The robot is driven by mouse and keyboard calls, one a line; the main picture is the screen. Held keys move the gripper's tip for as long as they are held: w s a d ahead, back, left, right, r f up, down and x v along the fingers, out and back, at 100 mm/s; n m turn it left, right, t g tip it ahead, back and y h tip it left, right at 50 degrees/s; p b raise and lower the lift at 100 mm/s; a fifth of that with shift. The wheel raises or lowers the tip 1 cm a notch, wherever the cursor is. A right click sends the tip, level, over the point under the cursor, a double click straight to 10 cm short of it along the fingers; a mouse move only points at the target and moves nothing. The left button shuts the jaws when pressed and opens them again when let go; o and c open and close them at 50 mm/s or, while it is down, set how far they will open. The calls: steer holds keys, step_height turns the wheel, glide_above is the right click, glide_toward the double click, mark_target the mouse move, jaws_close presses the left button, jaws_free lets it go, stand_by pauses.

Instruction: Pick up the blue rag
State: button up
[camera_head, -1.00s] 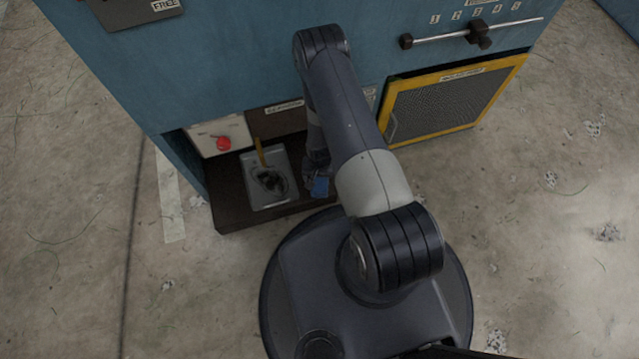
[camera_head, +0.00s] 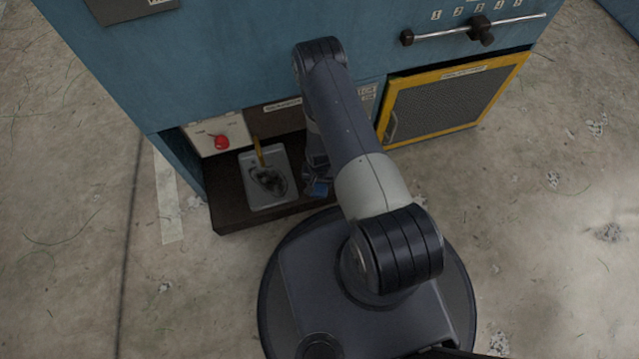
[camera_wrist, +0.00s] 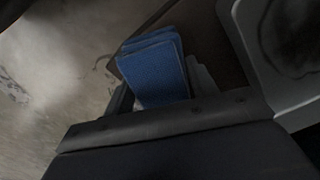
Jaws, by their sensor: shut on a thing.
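The blue rag (camera_wrist: 155,68) is a folded stack of cloth between the fingers of my gripper (camera_wrist: 158,95) in the wrist view. My gripper is shut on it. In the head view a small patch of the blue rag (camera_head: 319,188) shows at the end of my gripper (camera_head: 316,180), near the front edge of the dark shelf. My arm hides part of the gripper there. I cannot tell whether the rag touches the shelf.
The dark shelf (camera_head: 228,205) is a recess in a blue cabinet (camera_head: 230,60). A grey tray (camera_head: 283,190) with a dark stain and an orange-handled tool stands on it, left of my gripper. A red knob (camera_head: 221,142) is behind. A yellow-framed mesh panel (camera_head: 440,105) is at right.

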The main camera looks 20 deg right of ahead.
steer(key=shift+c, duration=1)
step_height(320, 180, up, 10)
steer(key=p, duration=0.3)
